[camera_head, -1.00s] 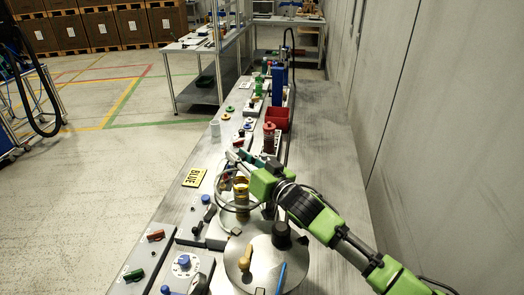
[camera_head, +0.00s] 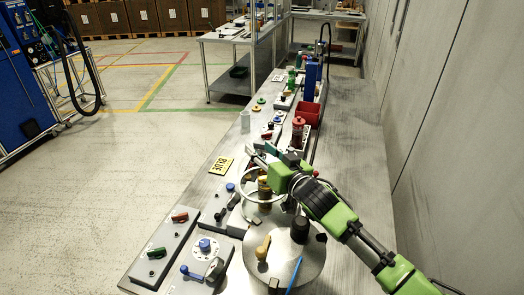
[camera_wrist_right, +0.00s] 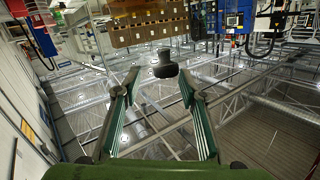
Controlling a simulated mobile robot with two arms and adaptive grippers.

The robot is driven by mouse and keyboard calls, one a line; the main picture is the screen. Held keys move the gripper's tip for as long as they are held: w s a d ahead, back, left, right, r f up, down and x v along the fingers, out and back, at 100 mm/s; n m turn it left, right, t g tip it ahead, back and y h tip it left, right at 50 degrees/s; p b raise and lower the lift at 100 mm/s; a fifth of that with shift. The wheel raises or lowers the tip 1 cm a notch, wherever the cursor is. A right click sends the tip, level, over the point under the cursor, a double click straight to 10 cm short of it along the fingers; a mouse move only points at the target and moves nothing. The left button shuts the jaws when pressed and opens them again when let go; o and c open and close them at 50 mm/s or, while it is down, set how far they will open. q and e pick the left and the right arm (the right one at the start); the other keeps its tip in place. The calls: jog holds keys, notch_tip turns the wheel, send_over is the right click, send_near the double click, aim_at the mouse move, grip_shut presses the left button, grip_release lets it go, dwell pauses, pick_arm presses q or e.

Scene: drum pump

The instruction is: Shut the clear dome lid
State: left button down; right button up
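The clear dome lid (camera_head: 243,192) shows as a pale, see-through rim around a brass part (camera_head: 265,190) on a light base. Its tilt is hard to tell. My right gripper (camera_head: 258,151) is above and beyond it, with my green arm covering part of its right side. In the right wrist view the two fingers of this gripper (camera_wrist_right: 160,84) are spread wide. A dark round knob (camera_wrist_right: 165,63) shows just past the fingertips, with a visible gap on each side; I cannot tell what it belongs to. My left gripper is not in view.
A round metal drum top (camera_head: 257,262) with a tan handle and black knob stands in front. Switch panels (camera_head: 160,250) lie to its left. A wall runs along the right.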

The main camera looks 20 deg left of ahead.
notch_tip(320, 180, up, 10)
dwell(0.6)
